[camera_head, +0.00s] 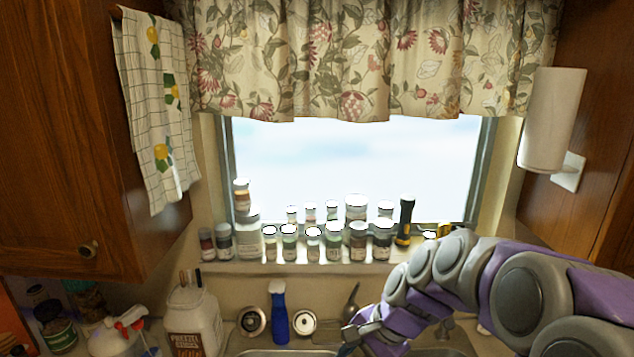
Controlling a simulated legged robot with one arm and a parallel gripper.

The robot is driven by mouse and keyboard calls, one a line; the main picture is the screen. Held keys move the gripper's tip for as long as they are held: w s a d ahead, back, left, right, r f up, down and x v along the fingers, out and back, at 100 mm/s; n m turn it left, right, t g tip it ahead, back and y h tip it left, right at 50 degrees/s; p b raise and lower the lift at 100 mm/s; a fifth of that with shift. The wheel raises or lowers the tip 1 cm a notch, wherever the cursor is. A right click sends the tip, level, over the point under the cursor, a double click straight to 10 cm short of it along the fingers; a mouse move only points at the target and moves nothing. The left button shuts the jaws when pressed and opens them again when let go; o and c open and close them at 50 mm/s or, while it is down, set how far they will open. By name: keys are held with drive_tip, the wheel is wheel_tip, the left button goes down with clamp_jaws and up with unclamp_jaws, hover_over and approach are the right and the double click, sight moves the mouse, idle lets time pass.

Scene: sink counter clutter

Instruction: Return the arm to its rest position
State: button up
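My arm (520,290), purple and grey, reaches in from the right edge, arches up in front of the window sill, and bends down toward the sink. The gripper end (350,342) is low at the bottom middle, over the sink's edge. Its fingers are small and partly cut off by the bottom of the picture, so their opening and any contents cannot be made out. The metal sink (270,352) shows only as a strip along the bottom edge.
Several bottles and jars (335,241) line the window sill behind my arm. A paper towel roll (552,118) hangs at upper right. Wooden cabinets (75,130) flank the window.

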drive_tip(key=s+d+f+n+h+b, duration=0.1)
drive_tip(key=s+d+f+n+b, duration=0.1)
drive_tip(key=s, duration=0.6)
drive_tip(key=s+d+f+n+g+h+b, duration=0.1)
drive_tip(key=s+d+f+n+h+b, duration=0.1)
drive_tip(key=s, duration=0.7)
drive_tip(key=s+d+f+n+g+h+b, duration=0.1)
drive_tip(key=s+d+f+n+h+b, duration=0.1)
drive_tip(key=s+f+n, duration=0.3)
drive_tip(key=s+d+f+b, duration=0.1)
drive_tip(key=s, duration=0.3)
drive_tip(key=shift+s+d+n+b, duration=0.15)
drive_tip(key=shift+s+n+b, duration=0.15)
drive_tip(key=shift+n, duration=0.1)
drive_tip(key=shift+f, duration=0.15)
